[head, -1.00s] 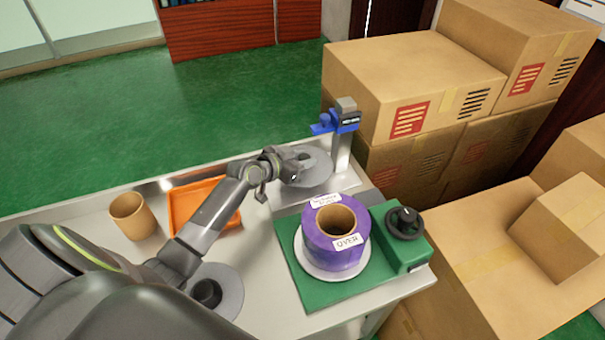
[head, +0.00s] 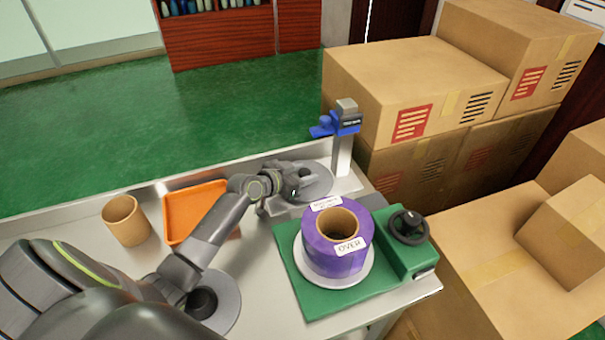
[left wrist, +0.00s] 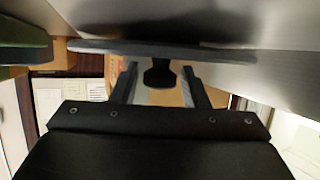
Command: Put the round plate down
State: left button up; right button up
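The round plate (head: 318,181) is a flat grey disc at the foot of the blue-topped post. It looks level and low over the metal base there; I cannot tell for sure that it touches. In the left wrist view the plate (left wrist: 160,49) shows edge-on, with its black knob (left wrist: 158,74) between my fingers. My left gripper (head: 297,190) is at the knob in the head view. In the left wrist view its fingers (left wrist: 158,82) stand apart, with gaps on both sides of the knob, so it is open. My right gripper is not in view.
A purple roll (head: 325,262) sits on a white disc on a green base with a black handwheel (head: 409,227). A post with a blue head (head: 345,124) rises behind the plate. An orange tray (head: 185,211), a tan cup (head: 126,220) and another knobbed grey disc (head: 226,302) are left.

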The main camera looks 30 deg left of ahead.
pick_arm(q)
jog(key=shift+o, duration=0.8)
jog(key=shift+r, duration=0.15)
jog(key=shift+s+a+r+p, duration=0.15)
jog(key=shift+s+r+p, duration=0.1)
jog(key=shift+p, duration=0.25)
jog(key=p+v, duration=0.4)
jog(key=v, duration=0.5)
jog(key=shift+s+a+r, duration=0.1)
jog(key=shift+s, duration=0.2)
jog(key=shift+v, duration=0.85)
